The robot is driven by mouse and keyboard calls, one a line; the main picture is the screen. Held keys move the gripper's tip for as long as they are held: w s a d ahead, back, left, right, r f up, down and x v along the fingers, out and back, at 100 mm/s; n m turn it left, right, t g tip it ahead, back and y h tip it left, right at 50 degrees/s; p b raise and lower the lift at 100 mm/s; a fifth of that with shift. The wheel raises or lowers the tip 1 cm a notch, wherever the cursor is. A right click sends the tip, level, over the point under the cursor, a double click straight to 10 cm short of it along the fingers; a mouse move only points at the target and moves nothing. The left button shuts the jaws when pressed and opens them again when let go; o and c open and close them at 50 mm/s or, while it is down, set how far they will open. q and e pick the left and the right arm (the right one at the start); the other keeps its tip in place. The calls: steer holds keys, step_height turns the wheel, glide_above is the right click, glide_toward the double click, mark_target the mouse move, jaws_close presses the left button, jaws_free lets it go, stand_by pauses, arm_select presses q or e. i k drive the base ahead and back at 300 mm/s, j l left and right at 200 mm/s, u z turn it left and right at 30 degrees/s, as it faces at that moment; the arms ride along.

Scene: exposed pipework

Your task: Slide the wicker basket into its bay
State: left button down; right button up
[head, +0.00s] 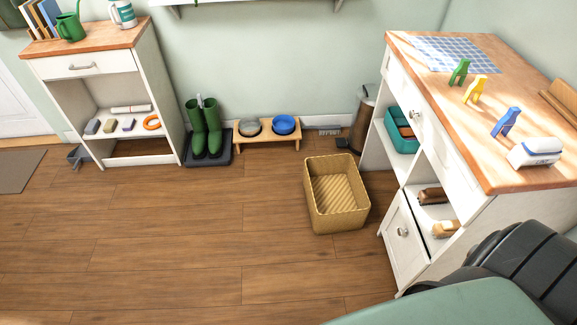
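The wicker basket (341,220) is tan, open-topped and looks empty. It stands upright on the wooden floor, a little left of the right-hand white cabinet and apart from it. The right cabinet (407,180) has open compartments in its front; one holds a teal bin (401,141), another holds brushes. The left white cabinet (158,95) has an open, empty-looking space at its bottom, under a shelf with small items. I cannot tell which opening is the basket's bay. Neither of my grippers shows. A dark ribbed part and a green part of my body fill the bottom right corner.
Green boots (205,130) stand on a dark tray by the back wall. A low wooden stand (267,137) with two bowls is beside them. A bin (363,118) stands behind the right cabinet. The floor (190,240) left of the basket is clear.

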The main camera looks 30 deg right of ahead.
mark_target(338, 200)
steer(key=i+j, duration=0.1)
steer(key=i, duration=2.35)
steer(key=i+z, duration=0.1)
steer(key=z, duration=0.3)
steer(key=i+z, duration=0.1)
steer(key=z, duration=0.3)
steer(key=i+z, duration=0.1)
steer(key=z, duration=0.35)
steer(key=j+z, duration=0.1)
steer(key=z, duration=0.3)
steer(key=i+j+z, duration=0.15)
steer(key=z, duration=0.25)
